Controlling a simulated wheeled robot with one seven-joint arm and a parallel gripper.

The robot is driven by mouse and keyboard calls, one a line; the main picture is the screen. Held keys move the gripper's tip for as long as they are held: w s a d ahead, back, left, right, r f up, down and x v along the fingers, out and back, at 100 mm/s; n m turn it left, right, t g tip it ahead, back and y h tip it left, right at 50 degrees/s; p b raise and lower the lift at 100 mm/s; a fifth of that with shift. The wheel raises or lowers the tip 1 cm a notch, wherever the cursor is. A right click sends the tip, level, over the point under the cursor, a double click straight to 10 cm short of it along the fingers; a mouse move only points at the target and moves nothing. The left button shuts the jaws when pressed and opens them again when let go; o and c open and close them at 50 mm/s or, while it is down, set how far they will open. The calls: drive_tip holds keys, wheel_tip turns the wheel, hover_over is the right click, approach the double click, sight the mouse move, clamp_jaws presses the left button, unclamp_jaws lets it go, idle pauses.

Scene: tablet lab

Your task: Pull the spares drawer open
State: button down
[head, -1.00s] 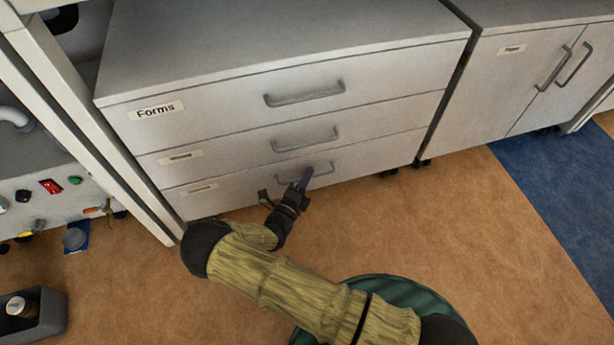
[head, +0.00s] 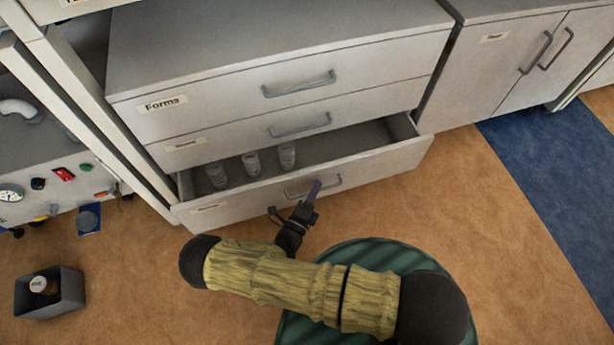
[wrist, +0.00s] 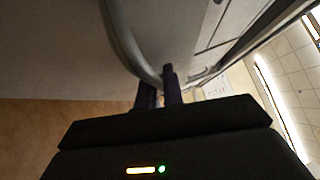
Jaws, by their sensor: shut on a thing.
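The bottom drawer (head: 375,172) of the grey three-drawer cabinet stands partly open. Its label is too small to read in the head view. Several grey cylindrical items (head: 252,164) stand inside it at the left. My gripper (head: 312,192) is at the front of this drawer, with its fingers shut on the bar handle (head: 330,184). In the wrist view the handle (wrist: 125,45) runs down to my dark fingers (wrist: 160,90). The fingers hide part of the handle.
The upper drawers, the top one labelled Forms (head: 162,104), are shut. A cupboard (head: 500,75) with two bar handles stands at the right. A panel with knobs (head: 60,180) is at the left. A grey bin (head: 52,300) holding a jar is on the floor. Floor to the right is clear.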

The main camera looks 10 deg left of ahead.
drive_tip(key=shift+s+d+f, duration=0.15)
drive_tip(key=shift+s+d, duration=0.05)
drive_tip(key=shift+s, duration=0.35)
drive_tip(key=c, duration=1.8)
unclamp_jaws()
